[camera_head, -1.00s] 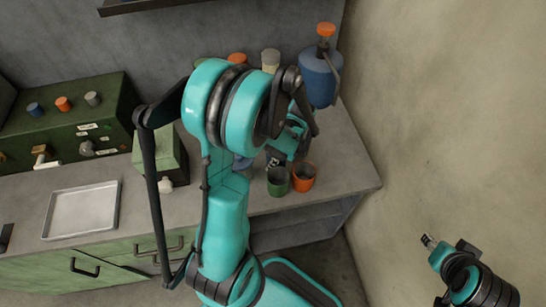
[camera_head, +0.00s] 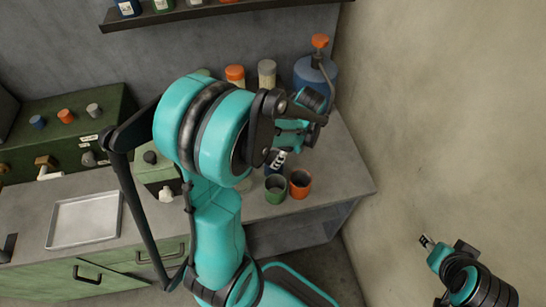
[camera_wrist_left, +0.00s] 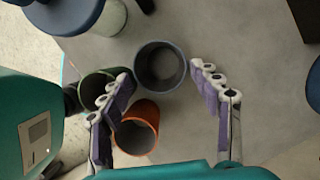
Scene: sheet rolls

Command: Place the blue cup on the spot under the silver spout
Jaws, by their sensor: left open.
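The blue cup (camera_wrist_left: 160,66) shows in the left wrist view as a dark blue-grey open cup, upright on the counter, between and just ahead of my open left fingers (camera_wrist_left: 160,78). In the head view only a sliver of the blue cup (camera_head: 274,182) shows behind the green cup (camera_head: 276,194); my left gripper (camera_head: 278,160) is above it, partly hidden by its own arm. The silver spout (camera_head: 89,158) is on the front of the dark green machine (camera_head: 60,130) at left; the spot under it is hard to make out. My right gripper (camera_head: 427,241) is at lower right, away from the counter.
An orange cup (camera_head: 300,184) stands beside the green cup, close to the blue one. A blue jug (camera_head: 313,80) with an orange top is behind. A metal tray (camera_head: 85,218) lies at left. A small green box (camera_head: 158,172) with a pale spout stands between machine and arm.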

